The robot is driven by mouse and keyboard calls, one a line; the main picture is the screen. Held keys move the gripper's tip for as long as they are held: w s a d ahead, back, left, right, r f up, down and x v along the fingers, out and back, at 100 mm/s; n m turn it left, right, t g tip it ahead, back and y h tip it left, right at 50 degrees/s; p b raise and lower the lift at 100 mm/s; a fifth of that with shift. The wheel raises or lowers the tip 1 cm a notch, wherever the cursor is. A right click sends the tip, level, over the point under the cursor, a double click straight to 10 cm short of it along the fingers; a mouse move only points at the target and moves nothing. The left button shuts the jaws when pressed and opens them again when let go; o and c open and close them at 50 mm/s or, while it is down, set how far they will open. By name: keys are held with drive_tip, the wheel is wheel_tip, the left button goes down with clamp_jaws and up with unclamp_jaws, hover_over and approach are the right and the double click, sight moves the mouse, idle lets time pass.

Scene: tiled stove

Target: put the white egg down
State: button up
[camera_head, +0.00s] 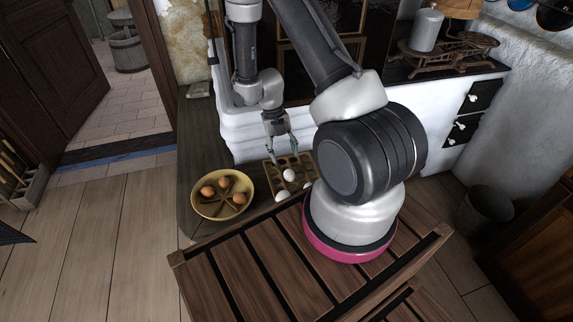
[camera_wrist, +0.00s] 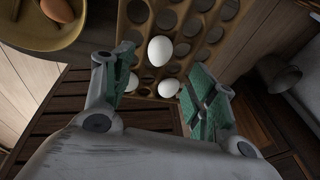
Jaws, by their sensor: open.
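Several white eggs are at a wooden egg holder (camera_head: 296,159) with round holes. One white egg (camera_head: 289,175) sits near the middle of the holder and also shows in the wrist view (camera_wrist: 160,50), just beyond my fingertips. A second white egg (camera_head: 282,196) and a third (camera_head: 308,186) are at the holder's near side; in the wrist view, one (camera_wrist: 168,88) shows between the fingers and another is partly covered by the left finger. My gripper (camera_head: 281,149) is open above the holder, with its green-padded fingers (camera_wrist: 160,64) spread apart and holding nothing.
A yellow bowl (camera_head: 247,203) with several brown eggs (camera_head: 208,191) stands left of the holder on a dark bench (camera_head: 198,137). The white stove (camera_head: 247,142) rises behind. A slatted wooden table (camera_head: 240,273) is in front. A dark bucket (camera_head: 486,207) stands on the floor at right.

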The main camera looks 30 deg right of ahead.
wheel_tip(320, 180, up, 30)
drive_tip(key=s+f+m+t, duration=0.1)
drive_tip(key=s+m+t, duration=0.2)
drive_tip(key=m, duration=1.3)
drive_tip(key=s+a+r+m+t, duration=0.2)
drive_tip(key=s+r+m+t, duration=0.2)
drive_tip(key=s+r+m, duration=0.9)
drive_tip(key=s+m, duration=0.3)
drive_tip(key=shift+a+m+y, duration=0.15)
drive_tip(key=shift+m+y, duration=0.25)
